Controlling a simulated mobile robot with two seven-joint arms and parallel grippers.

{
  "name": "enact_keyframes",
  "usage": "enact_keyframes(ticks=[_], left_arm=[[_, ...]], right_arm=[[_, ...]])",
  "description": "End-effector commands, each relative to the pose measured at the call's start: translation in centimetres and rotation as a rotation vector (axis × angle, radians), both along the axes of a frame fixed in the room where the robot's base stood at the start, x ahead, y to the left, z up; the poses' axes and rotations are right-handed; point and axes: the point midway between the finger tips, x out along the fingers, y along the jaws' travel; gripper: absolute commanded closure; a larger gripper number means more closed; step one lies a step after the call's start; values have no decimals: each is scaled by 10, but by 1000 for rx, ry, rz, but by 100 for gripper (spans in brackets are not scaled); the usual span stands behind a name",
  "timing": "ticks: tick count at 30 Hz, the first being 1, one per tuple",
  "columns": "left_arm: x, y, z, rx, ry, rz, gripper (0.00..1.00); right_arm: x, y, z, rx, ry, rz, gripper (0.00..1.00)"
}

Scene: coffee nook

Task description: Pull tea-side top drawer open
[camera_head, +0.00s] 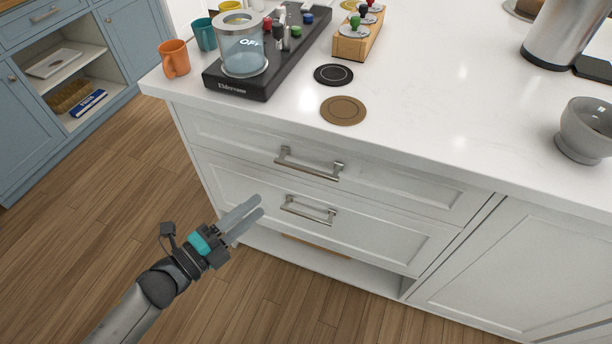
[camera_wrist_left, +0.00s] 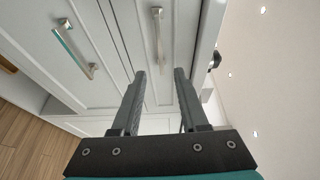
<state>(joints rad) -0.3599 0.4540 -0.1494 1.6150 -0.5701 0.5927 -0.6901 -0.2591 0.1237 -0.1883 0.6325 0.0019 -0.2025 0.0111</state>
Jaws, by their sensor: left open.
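The top drawer (camera_head: 400,188) of the white counter is shut, its front flush with the cabinet. Its metal bar handle (camera_head: 310,165) shows in the head view, and in the left wrist view the handle (camera_wrist_left: 158,40) lies ahead of the fingers. My left gripper (camera_head: 260,205) is open and empty, to the left of and lower than that handle in the head view, apart from it. In the left wrist view the two fingers (camera_wrist_left: 160,75) point toward the drawer fronts, with the top handle in line with the gap between them. My right gripper is not in view.
A lower drawer handle (camera_head: 308,212) sits below the top one and also shows in the left wrist view (camera_wrist_left: 78,50). On the counter stand a black coffee machine (camera_head: 240,85), an orange mug (camera_head: 174,58), a brown coaster (camera_head: 343,110) and a grey bowl (camera_head: 586,132). The wooden floor is clear.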

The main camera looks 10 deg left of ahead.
Motion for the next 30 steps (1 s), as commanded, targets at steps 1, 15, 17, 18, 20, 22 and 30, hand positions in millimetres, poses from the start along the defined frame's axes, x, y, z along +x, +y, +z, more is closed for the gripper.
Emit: enact_keyframes(ticks=[1, 15, 17, 18, 20, 22, 30], left_arm=[[-1, -2, -4, 5, -11, -9, 56], [44, -37, -1, 6, -25, -15, 56], [53, -43, -1, 5, -24, -15, 56], [59, -48, -1, 5, -24, -15, 56], [68, -55, -2, 5, -23, -15, 56], [78, -63, -1, 5, -23, -14, 56], [110, -87, -2, 5, -20, -14, 56]], right_arm=[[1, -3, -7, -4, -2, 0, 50], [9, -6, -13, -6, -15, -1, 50], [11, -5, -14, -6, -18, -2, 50], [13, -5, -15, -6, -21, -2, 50], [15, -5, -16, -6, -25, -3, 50], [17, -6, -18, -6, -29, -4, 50], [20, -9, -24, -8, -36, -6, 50]])
